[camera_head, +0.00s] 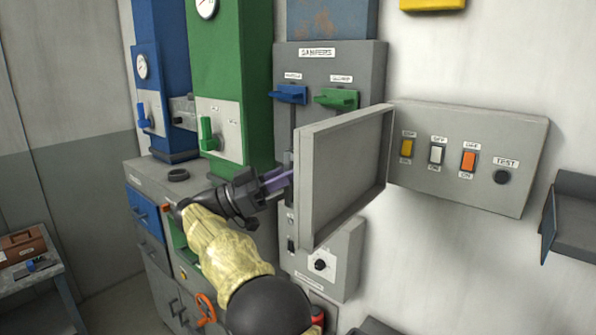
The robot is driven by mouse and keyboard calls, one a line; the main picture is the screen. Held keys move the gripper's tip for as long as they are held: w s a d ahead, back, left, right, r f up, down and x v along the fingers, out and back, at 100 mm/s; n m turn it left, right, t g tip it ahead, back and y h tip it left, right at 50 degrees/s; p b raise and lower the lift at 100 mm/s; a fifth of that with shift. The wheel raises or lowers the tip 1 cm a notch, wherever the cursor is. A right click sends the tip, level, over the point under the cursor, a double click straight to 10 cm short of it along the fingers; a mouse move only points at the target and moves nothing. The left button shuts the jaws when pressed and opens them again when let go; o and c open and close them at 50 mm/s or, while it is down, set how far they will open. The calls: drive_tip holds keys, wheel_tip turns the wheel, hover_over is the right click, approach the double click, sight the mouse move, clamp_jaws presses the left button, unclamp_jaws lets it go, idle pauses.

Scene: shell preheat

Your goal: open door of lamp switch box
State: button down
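The grey lamp switch box (520,135) is on the white wall at right. Its face shows a yellow, a white and an orange switch and a round black knob or button under a TEST label. Its grey door (345,170) stands open, swung out from the box's left edge, with its rimmed inner side facing me. My gripper (279,180), with purple fingers, is at the left of the door, close to its free edge. The fingertips are partly hidden there, so I cannot tell whether they touch the door or how far they are apart.
Behind the door is a grey DAMPERS panel (330,65) with a blue lever (290,94) and a green lever (337,98). Blue and green columns with gauges stand at left on a grey cabinet. A dark tray (575,210) juts out at far right.

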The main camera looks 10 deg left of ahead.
drive_tip(key=shift+w+r, duration=0.1)
idle(0.3)
drive_tip(key=c, duration=1.4)
unclamp_jaws()
drive_tip(key=shift+w, duration=0.1)
drive_tip(key=shift+w+d, duration=0.2)
drive_tip(key=shift+s+a, duration=0.25)
drive_tip(key=shift+a, duration=0.05)
drive_tip(key=p+v, duration=0.1)
drive_tip(key=v, duration=1)
drive_tip(key=shift+a+f+p, duration=0.15)
drive_tip(key=shift+f+p, duration=0.1)
drive_tip(key=shift+p, duration=0.15)
